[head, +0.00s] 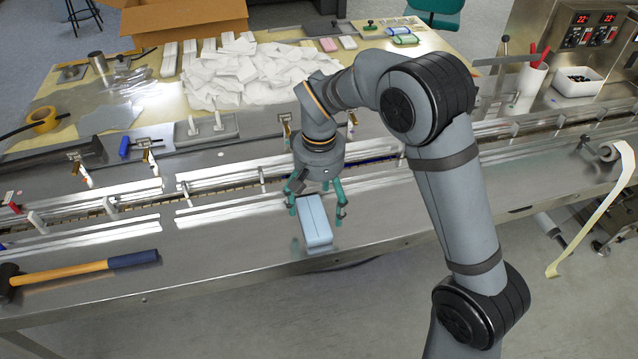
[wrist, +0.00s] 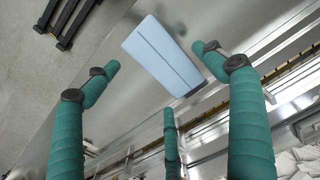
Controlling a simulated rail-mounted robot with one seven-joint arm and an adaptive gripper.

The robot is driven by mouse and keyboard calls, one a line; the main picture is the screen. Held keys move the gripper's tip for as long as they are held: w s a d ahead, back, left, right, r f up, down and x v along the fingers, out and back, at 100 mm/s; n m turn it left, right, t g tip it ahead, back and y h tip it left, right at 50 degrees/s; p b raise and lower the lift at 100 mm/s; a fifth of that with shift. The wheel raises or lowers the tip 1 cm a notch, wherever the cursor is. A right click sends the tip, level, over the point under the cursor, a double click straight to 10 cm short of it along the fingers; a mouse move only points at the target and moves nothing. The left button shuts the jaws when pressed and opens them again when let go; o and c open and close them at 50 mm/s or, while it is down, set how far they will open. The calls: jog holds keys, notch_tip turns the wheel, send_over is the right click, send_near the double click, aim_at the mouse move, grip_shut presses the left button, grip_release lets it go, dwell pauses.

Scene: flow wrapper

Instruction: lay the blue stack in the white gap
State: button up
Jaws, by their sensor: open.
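The blue stack (head: 314,222) is a light blue block with a dark line along its top, lying on the steel table near its front edge. It also shows in the wrist view (wrist: 158,52). I cannot tell which space is the white gap; my arm hides part of the lane.
A hammer (head: 80,272) lies at the front left. A heap of white packets (head: 235,70) and a cardboard box (head: 170,18) are behind the lane. Small clamps (head: 80,168) stand along the rails. Bare steel lies left of the stack.

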aim_at(319, 215)
notch_tip(319, 215, up, 7)
jog(key=shift+o, duration=0.6)
jog(key=shift+r+p, duration=0.3)
jog(key=shift+r, duration=0.3)
